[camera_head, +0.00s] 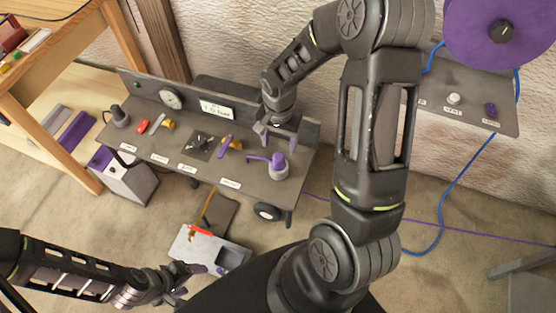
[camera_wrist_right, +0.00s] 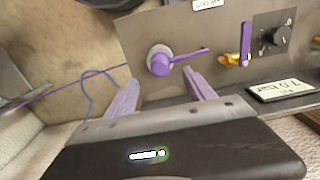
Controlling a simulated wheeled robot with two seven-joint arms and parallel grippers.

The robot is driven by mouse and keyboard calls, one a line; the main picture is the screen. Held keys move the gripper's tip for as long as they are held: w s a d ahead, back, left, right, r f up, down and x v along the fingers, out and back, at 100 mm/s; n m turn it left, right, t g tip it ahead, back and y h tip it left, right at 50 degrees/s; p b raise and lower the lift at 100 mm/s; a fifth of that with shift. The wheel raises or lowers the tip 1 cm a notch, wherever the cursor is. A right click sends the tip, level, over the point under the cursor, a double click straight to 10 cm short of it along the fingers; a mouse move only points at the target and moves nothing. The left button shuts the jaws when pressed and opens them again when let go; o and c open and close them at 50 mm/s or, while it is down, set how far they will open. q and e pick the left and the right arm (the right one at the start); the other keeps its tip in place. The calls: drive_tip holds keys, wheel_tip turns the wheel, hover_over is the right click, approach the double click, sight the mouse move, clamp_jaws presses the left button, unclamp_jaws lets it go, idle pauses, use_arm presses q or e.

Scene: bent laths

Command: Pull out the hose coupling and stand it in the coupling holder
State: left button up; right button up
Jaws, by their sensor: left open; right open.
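A purple fitting with a thin side arm, probably the hose coupling (camera_head: 279,160), sits on a grey round base near the right end of the dark bench panel. In the right wrist view the purple fitting (camera_wrist_right: 161,65) sits in a grey ring beyond my fingers. My right gripper (camera_head: 276,126) is open and empty above the panel, behind the fitting in the head view; its two purple fingers (camera_wrist_right: 160,78) are apart with the fitting between and beyond them. My left gripper (camera_head: 172,288) is open at the lower left, away from the panel. I cannot tell which part is the coupling holder.
The panel carries a gauge (camera_head: 170,98), a yellow valve with a purple lever (camera_head: 229,144) and several labels. A pale box (camera_head: 200,244) with a red part stands in front. A side shelf (camera_head: 467,92) with knobs, a purple reel (camera_head: 497,31) and blue hose (camera_head: 449,213) are at right.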

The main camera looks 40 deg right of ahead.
sight(279, 156)
wheel_tip(279, 156, down, 8)
drive_tip(key=b, duration=0.6)
drive_tip(key=shift+f+b, duration=0.55)
idle(0.9)
clamp_jaws()
idle(0.8)
drive_tip(key=shift+r, duration=0.1)
drive_tip(key=shift+r+p, duration=1.75)
drive_tip(key=shift+r, duration=1.25)
